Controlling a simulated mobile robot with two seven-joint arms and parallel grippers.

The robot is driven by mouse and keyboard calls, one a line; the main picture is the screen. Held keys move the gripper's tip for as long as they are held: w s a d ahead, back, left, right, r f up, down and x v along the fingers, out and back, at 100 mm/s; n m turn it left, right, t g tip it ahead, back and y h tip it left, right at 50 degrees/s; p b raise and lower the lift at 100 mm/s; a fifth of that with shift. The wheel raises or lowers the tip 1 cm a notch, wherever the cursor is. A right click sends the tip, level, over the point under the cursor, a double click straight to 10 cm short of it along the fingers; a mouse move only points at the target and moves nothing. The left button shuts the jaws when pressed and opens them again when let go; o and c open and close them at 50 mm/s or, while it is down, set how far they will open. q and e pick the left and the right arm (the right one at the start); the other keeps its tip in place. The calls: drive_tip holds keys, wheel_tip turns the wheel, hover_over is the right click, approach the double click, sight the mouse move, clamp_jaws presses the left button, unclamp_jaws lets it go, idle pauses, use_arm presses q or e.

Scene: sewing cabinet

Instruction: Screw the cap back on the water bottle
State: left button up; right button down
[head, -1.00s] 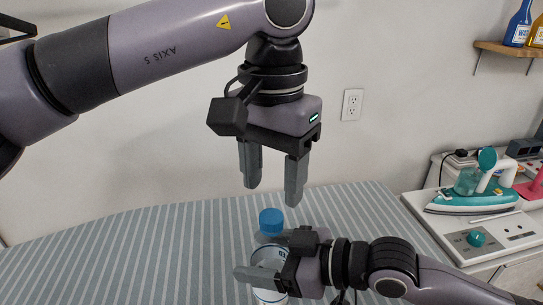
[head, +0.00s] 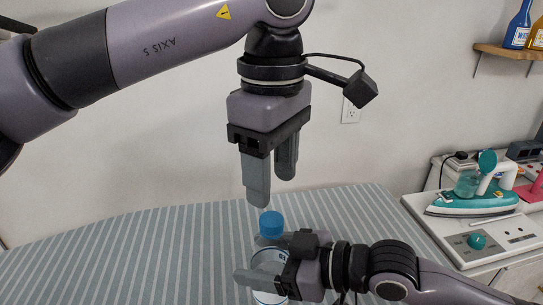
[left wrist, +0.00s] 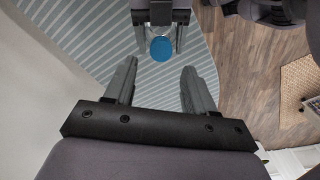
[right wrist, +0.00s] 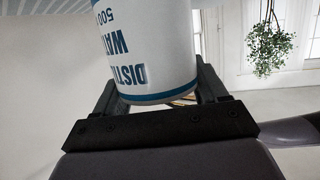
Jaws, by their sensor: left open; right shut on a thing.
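The water bottle (head: 268,262) stands at the front of the striped board, white with blue lettering. Its label fills the right wrist view (right wrist: 150,50). The blue cap (head: 271,222) sits at the top of the bottle; how tightly it is seated cannot be told. My right gripper (head: 252,258) is shut around the bottle's body from the right. My left gripper (head: 272,188) points down, open and empty, just above the cap and apart from it. In the left wrist view the cap (left wrist: 161,49) shows beyond and between the open fingertips.
The striped ironing board (head: 150,255) is clear to the left of the bottle. At the right, a teal iron (head: 470,200) and a control panel (head: 490,238) stand on a white cabinet. A shelf with bottles (head: 510,48) is on the wall.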

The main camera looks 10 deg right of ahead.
use_arm(q)
drive_tip(key=n, duration=0.5)
drive_tip(key=shift+r, duration=0.15)
drive_tip(key=n, duration=0.2)
drive_tip(key=shift+r+n, duration=0.1)
drive_tip(key=shift+n, duration=0.3)
drive_tip(key=n, duration=0.4)
drive_tip(key=shift+r+n, duration=0.15)
drive_tip(key=shift+n, duration=0.15)
drive_tip(key=n, duration=0.3)
drive_tip(key=shift+r, duration=0.1)
drive_tip(key=n, duration=0.3)
drive_tip(key=shift+r, duration=0.1)
drive_tip(key=n, duration=0.5)
drive_tip(key=shift+r, duration=0.1)
drive_tip(key=n, duration=0.4)
drive_tip(key=shift+r, duration=0.15)
drive_tip(key=n, duration=0.3)
drive_tip(key=shift+r+n, duration=0.1)
drive_tip(key=shift+n, duration=0.2)
